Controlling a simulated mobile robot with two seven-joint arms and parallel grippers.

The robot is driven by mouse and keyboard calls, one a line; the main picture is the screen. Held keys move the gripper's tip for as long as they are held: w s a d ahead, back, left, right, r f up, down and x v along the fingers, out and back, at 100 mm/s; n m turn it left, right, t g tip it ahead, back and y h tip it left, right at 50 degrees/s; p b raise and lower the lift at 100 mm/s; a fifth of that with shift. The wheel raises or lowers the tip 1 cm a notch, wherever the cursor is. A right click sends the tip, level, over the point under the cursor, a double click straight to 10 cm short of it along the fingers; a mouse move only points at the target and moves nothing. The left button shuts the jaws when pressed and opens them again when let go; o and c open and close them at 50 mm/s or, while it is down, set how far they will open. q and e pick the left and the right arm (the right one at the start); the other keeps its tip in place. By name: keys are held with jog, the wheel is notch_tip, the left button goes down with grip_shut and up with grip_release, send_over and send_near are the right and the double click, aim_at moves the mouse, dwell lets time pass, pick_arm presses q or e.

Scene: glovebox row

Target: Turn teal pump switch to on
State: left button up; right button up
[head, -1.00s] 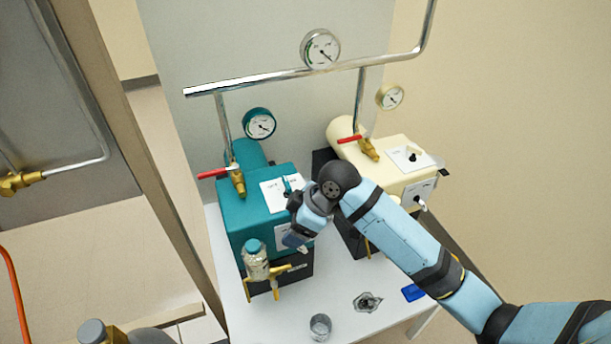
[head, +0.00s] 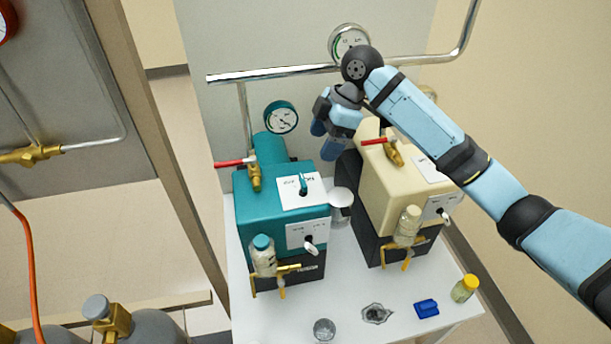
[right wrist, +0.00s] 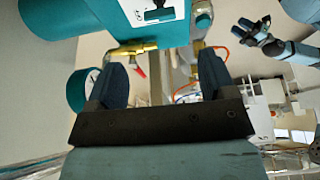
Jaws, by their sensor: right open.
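The teal pump (head: 262,214) stands on a white table, left of the cream pump. Its top has a white label plate (head: 290,198) with a small teal knob (head: 303,184). Its front has another white plate with a pale toggle switch (head: 310,245), tilted down to the right; I cannot read the markings. My right gripper (head: 328,148) hangs above and behind the teal pump's right side, apart from it. In the right wrist view it is open and empty (right wrist: 163,80), with the teal pump (right wrist: 120,30) beyond it. My left gripper (right wrist: 258,38) shows small there; its jaws are unclear.
The cream pump (head: 385,190) stands close on the right. A teal-capped jar (head: 263,258) and red-handled valve (head: 254,175) are on the teal pump. A metal pipe (head: 270,73) crosses behind. A beaker (head: 324,329), blue item (head: 426,308) and yellow-capped jar (head: 464,288) stand at the table's front.

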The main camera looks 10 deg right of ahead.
aim_at(304, 180)
jog(key=x, duration=1.1)
jog(key=c, duration=0.9)
